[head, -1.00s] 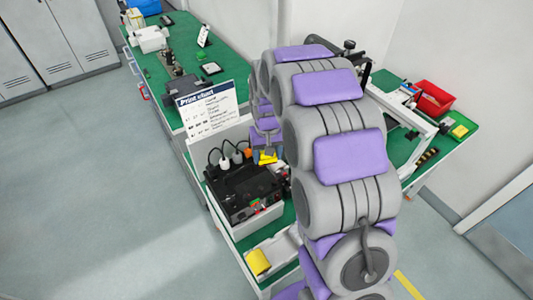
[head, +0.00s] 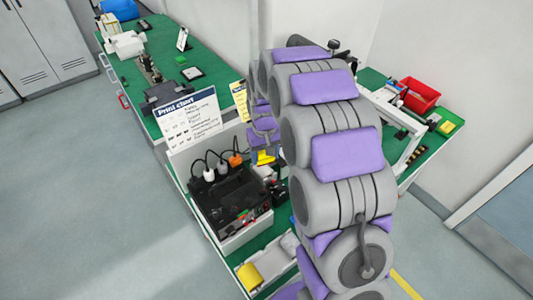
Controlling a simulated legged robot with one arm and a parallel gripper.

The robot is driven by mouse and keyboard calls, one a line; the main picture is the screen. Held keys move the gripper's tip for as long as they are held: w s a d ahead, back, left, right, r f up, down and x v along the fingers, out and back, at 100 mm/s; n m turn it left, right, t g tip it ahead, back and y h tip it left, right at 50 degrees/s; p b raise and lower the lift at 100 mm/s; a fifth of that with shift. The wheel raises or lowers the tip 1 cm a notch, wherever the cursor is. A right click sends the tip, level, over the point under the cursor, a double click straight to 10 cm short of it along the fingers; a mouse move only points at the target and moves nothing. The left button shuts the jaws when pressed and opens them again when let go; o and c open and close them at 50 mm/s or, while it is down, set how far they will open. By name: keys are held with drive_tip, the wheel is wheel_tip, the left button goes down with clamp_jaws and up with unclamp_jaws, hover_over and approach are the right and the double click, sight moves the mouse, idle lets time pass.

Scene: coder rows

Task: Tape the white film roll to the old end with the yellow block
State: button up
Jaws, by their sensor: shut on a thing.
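My gripper (head: 265,143) hangs beside my arm, near the middle of the head view. It is shut on a small yellow block (head: 264,158), held just behind the right side of a black coder unit (head: 230,195). My arm covers part of the gripper. On the green bench in front of the unit, a yellow piece (head: 250,276) lies beside a pale, whitish sheet or roll (head: 275,262). I cannot tell for certain which item is the white film roll, and I cannot make out the old film end.
A print chart (head: 193,118) stands behind the coder unit, with white and orange plugs (head: 235,159) below it. A red bin (head: 420,96) and a yellow item (head: 446,127) are on the right bench. Open grey floor lies to the left.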

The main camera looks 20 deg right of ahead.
sight(259, 152)
drive_tip(key=shift+w+d+f+n, duration=0.45)
drive_tip(key=shift+w+d+n, duration=0.25)
drive_tip(key=shift+n, duration=0.4)
drive_tip(key=n, duration=0.1)
drive_tip(key=w+a+f+n, duration=0.1)
drive_tip(key=n, duration=0.2)
drive_tip(key=shift+w+a+f, duration=0.25)
drive_tip(key=shift+w+f, duration=0.1)
drive_tip(key=shift+f, duration=0.05)
drive_tip(key=w+f+n, duration=0.1)
drive_tip(key=n, duration=0.2)
drive_tip(key=w+f+n, duration=0.1)
drive_tip(key=f+n, duration=0.1)
drive_tip(key=n, duration=0.2)
drive_tip(key=w+f+n, duration=0.2)
drive_tip(key=n, duration=0.1)
drive_tip(key=shift+d+b, duration=0.15)
drive_tip(key=shift+b, duration=0.15)
drive_tip(key=shift+w+f+n, duration=0.3)
drive_tip(key=shift+f+n, duration=0.2)
drive_tip(key=shift+n, duration=0.6)
drive_tip(key=shift+w+d+f+n, duration=0.3)
drive_tip(key=shift+d+f+n, duration=0.5)
drive_tip(key=shift+n, duration=0.5)
drive_tip(key=shift+a+f, duration=0.25)
drive_tip(key=shift+f, duration=0.45)
drive_tip(key=shift+f+b, duration=0.4)
drive_tip(key=shift+f, duration=0.25)
